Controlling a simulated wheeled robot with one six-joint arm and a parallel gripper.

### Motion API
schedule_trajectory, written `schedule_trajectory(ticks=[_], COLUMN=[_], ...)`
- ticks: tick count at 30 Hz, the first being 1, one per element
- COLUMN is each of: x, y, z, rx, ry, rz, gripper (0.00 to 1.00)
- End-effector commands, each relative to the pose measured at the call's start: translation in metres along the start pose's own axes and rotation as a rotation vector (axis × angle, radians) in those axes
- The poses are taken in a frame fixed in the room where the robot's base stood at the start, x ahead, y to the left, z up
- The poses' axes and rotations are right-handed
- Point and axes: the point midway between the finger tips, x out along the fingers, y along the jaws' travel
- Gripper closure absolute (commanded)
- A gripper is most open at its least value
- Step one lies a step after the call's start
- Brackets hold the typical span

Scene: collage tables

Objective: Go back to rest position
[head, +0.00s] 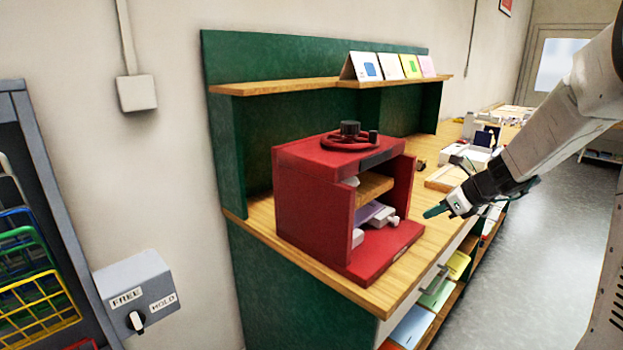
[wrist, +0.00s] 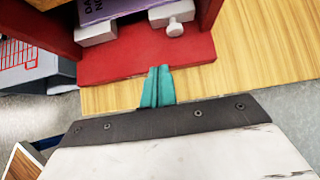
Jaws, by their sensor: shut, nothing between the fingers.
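My gripper (head: 440,209) is at the right of the head view, in front of the open side of a red press (head: 315,205) on the wooden table. Its teal fingers (wrist: 158,87) are together and hold nothing. In the wrist view the fingertips point at the front edge of the red base plate (wrist: 130,62). I cannot tell whether they touch it. Inside the press are a wooden block (head: 374,187), a purple item (head: 366,212) with lettering, and white clamp-like parts (wrist: 170,14).
The wooden table (head: 262,215) has a green back panel and a shelf with several coloured cards (head: 390,66). Trays and small items stand farther right. A grey switch box (head: 137,290) labelled FREE and HOLD and a rack of coloured wire baskets (head: 38,285) are at left. Open floor (head: 560,215) lies right.

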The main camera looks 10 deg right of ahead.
Motion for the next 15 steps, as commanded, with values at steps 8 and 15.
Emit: schedule_trajectory(ticks=[8,15], x=[-0.002,-0.04], y=[0.041,0.137], z=[-0.027,-0.042], rx=[-0.39,-1.006], ry=[0.069,0.144], rz=[0.144,0.398], gripper=[1.0,1.0])
